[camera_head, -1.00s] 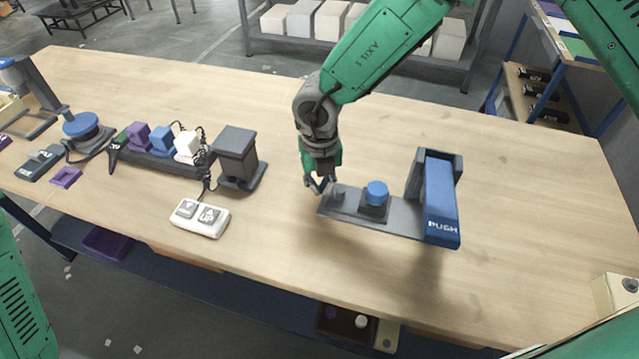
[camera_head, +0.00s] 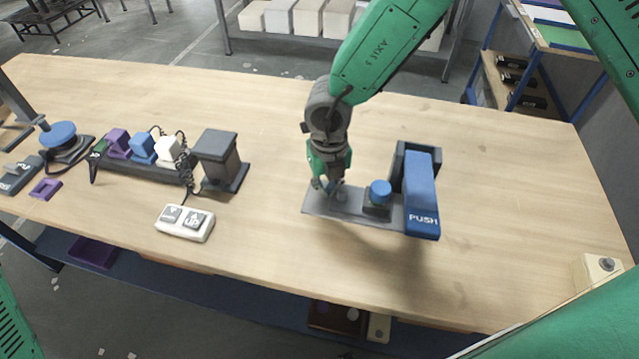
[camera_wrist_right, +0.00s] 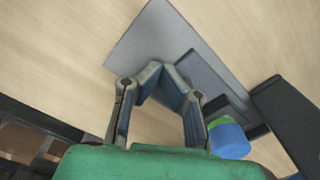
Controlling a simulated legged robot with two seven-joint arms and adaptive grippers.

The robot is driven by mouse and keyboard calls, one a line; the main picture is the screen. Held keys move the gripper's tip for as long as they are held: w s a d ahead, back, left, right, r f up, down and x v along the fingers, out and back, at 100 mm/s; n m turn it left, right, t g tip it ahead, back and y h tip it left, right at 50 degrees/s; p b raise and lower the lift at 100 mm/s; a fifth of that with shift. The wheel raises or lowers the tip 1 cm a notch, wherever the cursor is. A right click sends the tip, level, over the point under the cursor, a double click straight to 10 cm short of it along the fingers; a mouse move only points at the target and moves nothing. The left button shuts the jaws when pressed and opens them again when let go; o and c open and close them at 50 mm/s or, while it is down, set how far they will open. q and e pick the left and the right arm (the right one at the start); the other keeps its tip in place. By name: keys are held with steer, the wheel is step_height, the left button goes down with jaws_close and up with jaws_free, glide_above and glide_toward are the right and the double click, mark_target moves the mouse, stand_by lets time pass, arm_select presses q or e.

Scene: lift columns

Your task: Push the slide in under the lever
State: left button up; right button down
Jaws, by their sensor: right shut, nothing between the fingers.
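The slide is a dark block (camera_head: 377,208) topped by a blue round knob (camera_head: 381,188). It sits on a flat grey base plate (camera_head: 318,205), with a small grey peg on its left. The blue lever (camera_head: 421,185), marked PUSH, stands at the plate's right end. The knob is just left of the lever, apart from it. My right gripper (camera_head: 328,186) is shut and empty, low over the plate at the left of the peg; contact cannot be told. The right wrist view shows its fingertips (camera_wrist_right: 163,72) above the plate and the knob (camera_wrist_right: 228,138). My left gripper is out of view.
On the left are a white two-button box (camera_head: 185,222), a dark grey post (camera_head: 220,160), a rail with coloured blocks (camera_head: 142,148) and a blue round disc (camera_head: 58,134). A pale box (camera_head: 598,268) is at the right edge. The table in front of the plate is clear.

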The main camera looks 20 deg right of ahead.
mark_target(348, 191)
steer(key=shift+s+d, duration=0.25)
steer(key=shift+d, duration=0.3)
steer(key=shift+s+d, duration=0.25)
steer(key=shift+d, duration=0.3)
steer(key=shift+s+d, duration=0.6)
steer(key=shift+d, duration=0.1)
steer(key=shift+s+d, duration=0.45)
steer(key=shift+d, duration=0.3)
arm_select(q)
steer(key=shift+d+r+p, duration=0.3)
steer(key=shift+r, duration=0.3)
arm_select(e)
steer(key=shift+w+a, duration=0.15)
steer(key=shift+a+r+p, duration=0.1)
steer(key=shift+r+p, duration=0.15)
steer(key=shift+p, duration=0.2)
step_height(348, 191, up, 6)
steer(key=p, duration=0.5)
steer(key=shift+f, duration=0.2)
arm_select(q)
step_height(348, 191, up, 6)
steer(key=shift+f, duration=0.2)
arm_select(e)
steer(key=shift+f, duration=0.1)
